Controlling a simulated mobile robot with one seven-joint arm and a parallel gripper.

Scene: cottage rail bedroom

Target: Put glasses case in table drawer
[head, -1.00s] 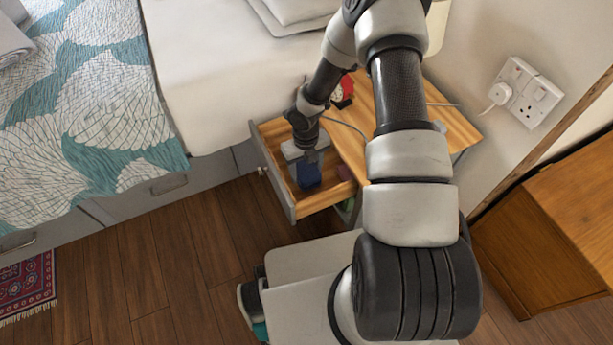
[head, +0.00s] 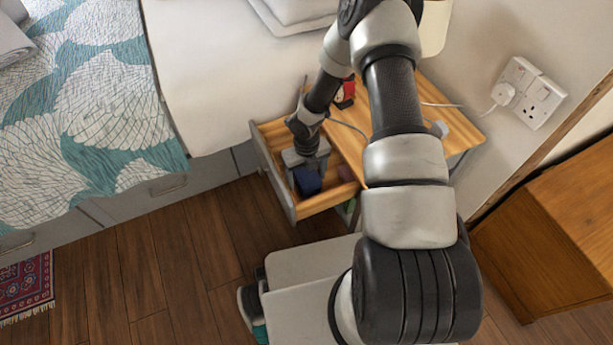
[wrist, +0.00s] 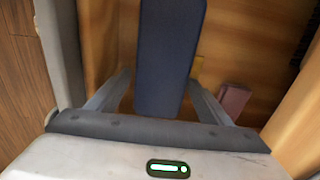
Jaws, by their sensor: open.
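The dark blue glasses case (head: 307,181) is in the open table drawer (head: 282,193). In the wrist view the case (wrist: 171,55) stretches away between the two fingers of my gripper (wrist: 162,82). My gripper (head: 308,170) points down into the drawer and is open around the case, with a visible gap at each finger. I cannot tell whether the whole case rests on the drawer floor.
A small dull red box (wrist: 233,101) lies in the drawer to the right of the case. The wooden tabletop (head: 400,110) holds a red clock (head: 347,90) and a cable. The bed (head: 200,90) stands close on the left.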

